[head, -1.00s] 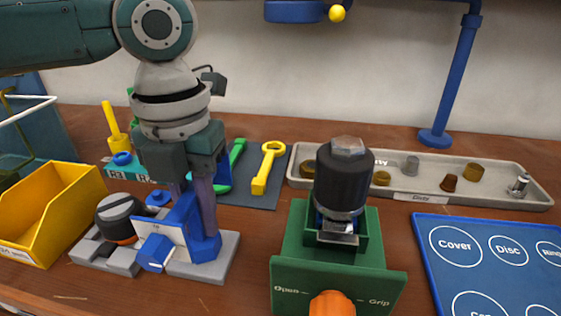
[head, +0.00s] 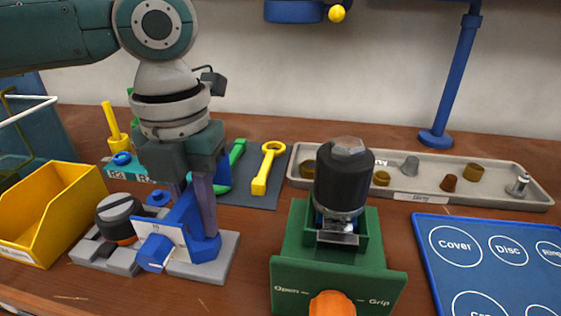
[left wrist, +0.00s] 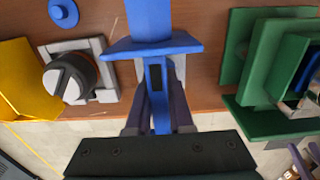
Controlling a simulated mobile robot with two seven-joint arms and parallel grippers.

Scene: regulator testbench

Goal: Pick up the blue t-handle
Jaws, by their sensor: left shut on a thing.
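The blue t-handle (head: 207,248) stands over a grey base block at the front left, partly covered by my gripper in the head view. In the left wrist view the blue t-handle (left wrist: 153,46) shows its wide crossbar, with a shaft running between my fingers. My left gripper (head: 193,203) points down and is shut on it; its dark fingers (left wrist: 158,105) lie on both sides of the shaft. I cannot tell whether the handle touches the base.
A black and orange knob (head: 120,215) sits left of the handle, beside a yellow bin (head: 50,210). A green fixture (head: 330,270) holding a black cylinder stands to the right. A grey tray (head: 420,185) with small parts lies behind, and a blue labelled board (head: 440,285) is at the far right.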

